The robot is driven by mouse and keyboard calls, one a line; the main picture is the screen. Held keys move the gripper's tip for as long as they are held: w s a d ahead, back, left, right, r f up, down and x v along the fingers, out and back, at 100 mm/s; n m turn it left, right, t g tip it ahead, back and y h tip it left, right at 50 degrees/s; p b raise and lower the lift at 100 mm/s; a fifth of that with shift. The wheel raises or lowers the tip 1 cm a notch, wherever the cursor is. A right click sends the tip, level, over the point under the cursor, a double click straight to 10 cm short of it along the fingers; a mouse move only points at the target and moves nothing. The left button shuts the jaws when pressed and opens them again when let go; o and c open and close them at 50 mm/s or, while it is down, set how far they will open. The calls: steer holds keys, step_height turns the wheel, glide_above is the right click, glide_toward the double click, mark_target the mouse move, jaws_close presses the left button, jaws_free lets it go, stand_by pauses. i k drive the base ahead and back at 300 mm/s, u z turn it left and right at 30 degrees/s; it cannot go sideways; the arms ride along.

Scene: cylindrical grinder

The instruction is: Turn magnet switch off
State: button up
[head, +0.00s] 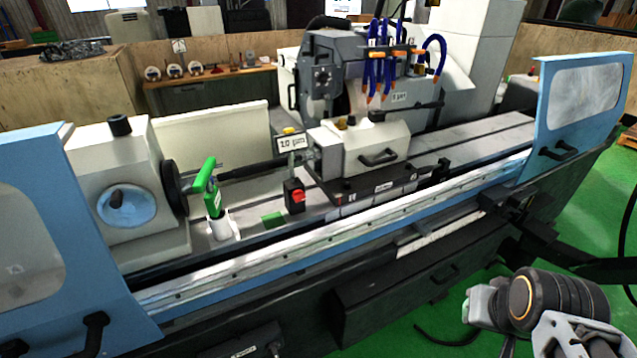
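A black box with a red switch knob (298,197) stands on the grinder table in the middle of the head view; I take it for the magnet switch. A thin post rises from it to a yellow clip and a white "10 µm" sign (290,143). Which position the knob is in is too small to tell. My arm shows at the lower right. A light grey part at its end, perhaps my gripper (479,305), is well right of and nearer than the switch, apart from it. I cannot make out its fingers.
A green-handled tool (207,187) sits in a white holder left of the switch. The workhead (125,185) is at left, the tailstock (365,148) just right of the switch. Blue guards (575,110) flank the open front. A dark machine ledge (395,295) lies before the table.

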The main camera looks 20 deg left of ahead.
mark_target(297, 195)
steer(key=u, duration=0.6)
steer(key=i, duration=0.85)
steer(key=u, duration=0.9)
